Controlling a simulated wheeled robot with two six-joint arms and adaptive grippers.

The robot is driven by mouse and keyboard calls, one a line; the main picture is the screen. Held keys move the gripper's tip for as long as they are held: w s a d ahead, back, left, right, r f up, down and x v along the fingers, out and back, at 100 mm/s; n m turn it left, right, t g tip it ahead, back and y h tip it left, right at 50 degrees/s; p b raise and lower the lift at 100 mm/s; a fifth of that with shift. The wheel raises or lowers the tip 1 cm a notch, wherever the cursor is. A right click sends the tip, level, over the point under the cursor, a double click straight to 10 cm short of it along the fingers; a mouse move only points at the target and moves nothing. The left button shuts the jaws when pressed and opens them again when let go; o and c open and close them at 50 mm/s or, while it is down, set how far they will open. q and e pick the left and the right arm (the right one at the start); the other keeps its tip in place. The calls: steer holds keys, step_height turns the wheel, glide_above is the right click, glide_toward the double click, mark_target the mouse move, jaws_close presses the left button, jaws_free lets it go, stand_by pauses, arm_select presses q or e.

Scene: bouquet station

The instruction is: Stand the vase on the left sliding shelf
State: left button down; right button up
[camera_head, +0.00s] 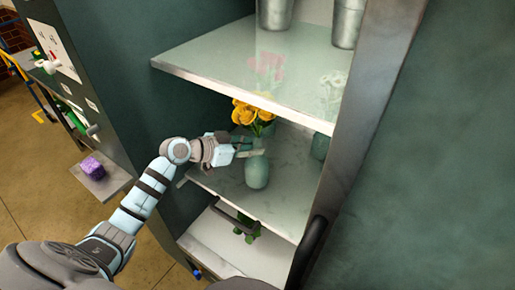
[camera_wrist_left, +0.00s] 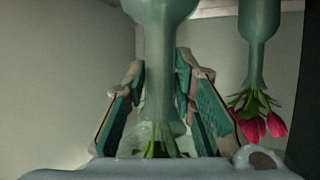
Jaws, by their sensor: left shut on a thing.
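My left gripper (camera_head: 247,148) reaches into an open cabinet and is shut on the neck of a teal vase (camera_head: 256,172). In the left wrist view the vase (camera_wrist_left: 165,50) appears upside down between the gripper's pads (camera_wrist_left: 155,105), with green stems at its mouth. Which surface is the left sliding shelf is unclear. My right gripper is not in view.
Another teal vase (camera_wrist_left: 258,45) with pink tulips (camera_wrist_left: 262,124) stands close by. A further vase (camera_head: 320,146) is at the right. Metal buckets (camera_head: 275,14) stand on the upper shelf (camera_head: 205,62). A purple block (camera_head: 92,166) sits outside.

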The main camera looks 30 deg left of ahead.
arm_select(q)
steer(key=shift+s+f, duration=0.2)
steer(key=shift+f, duration=0.6)
steer(key=shift+r, duration=0.2)
steer(key=shift+w+d+f, duration=0.1)
steer(key=shift+w+f, duration=0.05)
steer(key=shift+w, duration=0.1)
steer(key=c, duration=1.3)
jaws_free()
steer(key=shift+c, duration=0.2)
steer(key=shift+s, duration=0.15)
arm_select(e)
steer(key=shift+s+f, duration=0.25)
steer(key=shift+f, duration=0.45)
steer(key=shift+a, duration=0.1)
